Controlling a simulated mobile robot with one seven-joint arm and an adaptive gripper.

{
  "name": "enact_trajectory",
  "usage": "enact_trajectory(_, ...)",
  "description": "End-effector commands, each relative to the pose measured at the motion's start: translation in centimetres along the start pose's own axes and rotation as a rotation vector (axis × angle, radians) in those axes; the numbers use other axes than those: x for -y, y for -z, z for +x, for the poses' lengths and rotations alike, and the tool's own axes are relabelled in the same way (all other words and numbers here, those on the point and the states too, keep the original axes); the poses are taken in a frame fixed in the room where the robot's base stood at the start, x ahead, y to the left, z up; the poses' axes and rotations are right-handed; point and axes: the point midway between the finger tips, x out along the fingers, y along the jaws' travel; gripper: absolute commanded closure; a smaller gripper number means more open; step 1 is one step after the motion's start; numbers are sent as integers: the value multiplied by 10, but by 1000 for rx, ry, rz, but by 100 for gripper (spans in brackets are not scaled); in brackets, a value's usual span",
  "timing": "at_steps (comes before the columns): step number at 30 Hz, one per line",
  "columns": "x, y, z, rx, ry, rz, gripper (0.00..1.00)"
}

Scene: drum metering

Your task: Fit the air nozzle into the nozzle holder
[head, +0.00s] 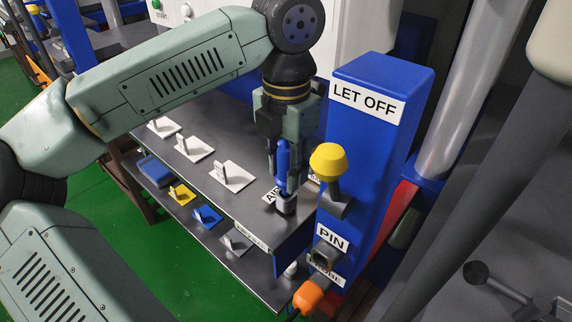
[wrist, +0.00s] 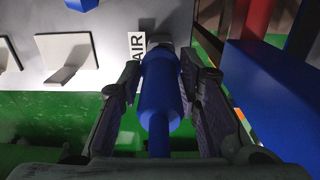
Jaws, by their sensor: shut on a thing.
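The air nozzle (head: 283,158) is a blue, roughly upright cylinder. My gripper (head: 286,180) is shut on it, with one finger on each side. In the wrist view the blue nozzle (wrist: 160,90) lies between both fingers, and its far end points toward a grey piece beside the AIR label (wrist: 137,60). The nozzle holder (head: 286,205) appears as a small grey cup at the shelf's front right corner, directly below the gripper. The nozzle's lower tip is hidden by the fingers, so I cannot tell whether it is inside the holder or just above it.
A blue LET OFF post (head: 370,150) stands close on the right, with a yellow knob (head: 328,161) sticking out near my gripper. White bracket plates (head: 233,177) line the upper shelf to the left.

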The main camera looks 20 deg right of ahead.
Motion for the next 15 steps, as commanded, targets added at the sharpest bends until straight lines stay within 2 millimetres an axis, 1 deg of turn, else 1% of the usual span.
enact_trajectory(15,0,0,14,0,0,0,100)
